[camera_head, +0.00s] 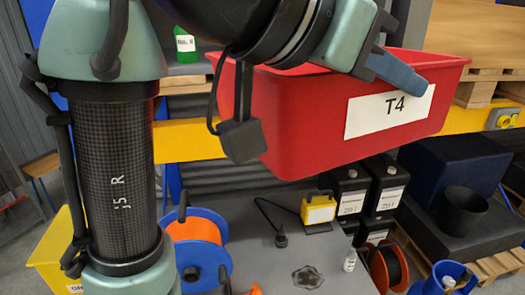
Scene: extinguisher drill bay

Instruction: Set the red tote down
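The red tote (300,125), with a white label marked T4, is at the upper right, in front of a yellow beam. It appears to hang in the air, slightly tilted in the picture, with open space below it. My gripper (392,52) is at its upper rim. One blue-grey finger lies across the outside of the wall, just above the label. The rim appears to be between the fingers, though the grip itself is partly hidden. The inside of the tote is mostly out of sight.
Below is a grey surface (265,262) with a dark patch, a yellow device (318,211) and a white bottle (350,261). A black bucket (463,206) is right.

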